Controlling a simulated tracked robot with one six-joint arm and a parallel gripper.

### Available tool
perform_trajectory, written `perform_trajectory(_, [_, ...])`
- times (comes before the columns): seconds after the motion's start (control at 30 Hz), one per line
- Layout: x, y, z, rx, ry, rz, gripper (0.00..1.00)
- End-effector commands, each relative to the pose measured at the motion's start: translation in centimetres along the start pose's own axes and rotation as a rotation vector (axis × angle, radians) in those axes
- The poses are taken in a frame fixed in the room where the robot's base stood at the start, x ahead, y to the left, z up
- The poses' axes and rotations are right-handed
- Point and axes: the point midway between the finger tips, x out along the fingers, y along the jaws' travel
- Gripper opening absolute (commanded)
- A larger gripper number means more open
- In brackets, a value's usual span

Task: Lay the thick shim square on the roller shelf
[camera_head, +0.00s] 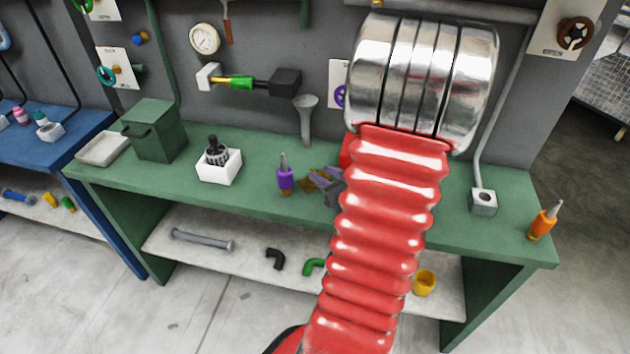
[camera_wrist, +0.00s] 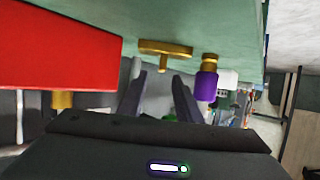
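I cannot pick out a thick shim square or a roller shelf by sight in either view. My gripper (camera_head: 333,188) is low over the green bench, partly hidden behind my red arm. In the wrist view its two dark fingers (camera_wrist: 158,98) stand apart, with no object visibly held between them. A brass T-shaped piece (camera_wrist: 165,48) shows just beyond the fingertips; whether they touch it I cannot tell. Brass-coloured parts (camera_head: 313,178) also show beside the gripper in the head view.
A purple bottle (camera_head: 285,177) stands left of my gripper and a red block (camera_wrist: 60,48) is close by. A white holder (camera_head: 219,170), green box (camera_head: 154,132) and pale tray (camera_head: 103,149) stand further left. An orange bottle (camera_head: 543,221) is at the right end. A lower shelf (camera_head: 215,265) holds pipe parts.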

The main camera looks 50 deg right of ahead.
Motion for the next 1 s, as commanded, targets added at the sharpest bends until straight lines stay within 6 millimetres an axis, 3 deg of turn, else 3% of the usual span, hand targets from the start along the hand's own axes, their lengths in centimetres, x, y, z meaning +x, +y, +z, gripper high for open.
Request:
perform_trajectory(0.33, [4.6, 0.0, 0.1, 0.000, -0.001, 0.000, 0.31])
perform_trajectory(0.83, [5.5, 0.1, 0.0, 0.001, 0.000, 0.003, 0.31])
perform_trajectory(1.0, [7.1, -0.1, 0.1, 0.001, -0.001, 0.001, 0.31])
